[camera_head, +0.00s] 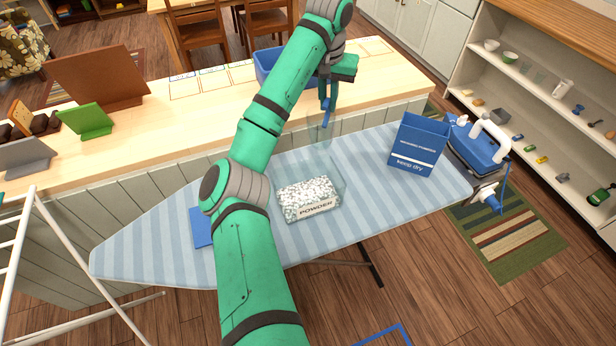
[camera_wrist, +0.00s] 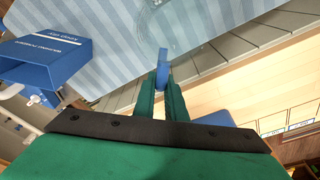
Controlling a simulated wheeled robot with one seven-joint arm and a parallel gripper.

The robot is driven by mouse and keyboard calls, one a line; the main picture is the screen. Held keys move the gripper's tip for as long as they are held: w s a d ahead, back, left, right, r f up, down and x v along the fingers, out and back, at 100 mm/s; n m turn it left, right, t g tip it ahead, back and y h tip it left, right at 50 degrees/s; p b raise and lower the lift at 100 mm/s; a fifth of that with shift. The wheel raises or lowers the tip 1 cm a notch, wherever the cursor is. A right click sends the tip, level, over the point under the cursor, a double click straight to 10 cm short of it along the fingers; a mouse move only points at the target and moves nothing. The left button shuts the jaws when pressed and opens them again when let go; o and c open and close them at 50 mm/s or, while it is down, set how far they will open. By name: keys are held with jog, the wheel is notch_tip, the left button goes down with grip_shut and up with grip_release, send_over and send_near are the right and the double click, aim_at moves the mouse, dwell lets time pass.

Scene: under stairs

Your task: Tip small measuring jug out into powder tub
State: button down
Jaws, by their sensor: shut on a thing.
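The powder tub (camera_head: 335,190) is a clear box with white granules and a "POWDER" label, standing on the striped ironing board (camera_head: 150,235). My gripper (camera_head: 327,104) is up behind the tub, over the gap between the counter and the board. It is shut on the blue handle of the small measuring jug (camera_head: 319,134), whose clear body is faint against the background. The wrist view shows the blue handle (camera_wrist: 163,62) between my fingers (camera_wrist: 162,92), with the faint clear jug (camera_wrist: 172,32) beyond. The jug's tilt and contents are hard to tell.
A blue washing powder box (camera_head: 417,150) and a blue-white iron (camera_head: 478,143) stand at the board's right end. A blue container (camera_head: 268,62) is on the wooden counter (camera_head: 160,130) behind my arm. A white rack (camera_head: 50,235) stands left; shelves (camera_head: 540,100) are right.

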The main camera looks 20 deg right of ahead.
jog(key=shift+w, duration=0.2)
jog(key=shift+w+d+r+g+y, duration=0.25)
jog(key=shift+r+g, duration=0.1)
jog(key=shift+r, duration=0.5)
jog(key=shift+w+d+r+g+y, duration=0.1)
jog(key=shift+r+g+y, duration=0.2)
jog(key=shift+r, duration=0.55)
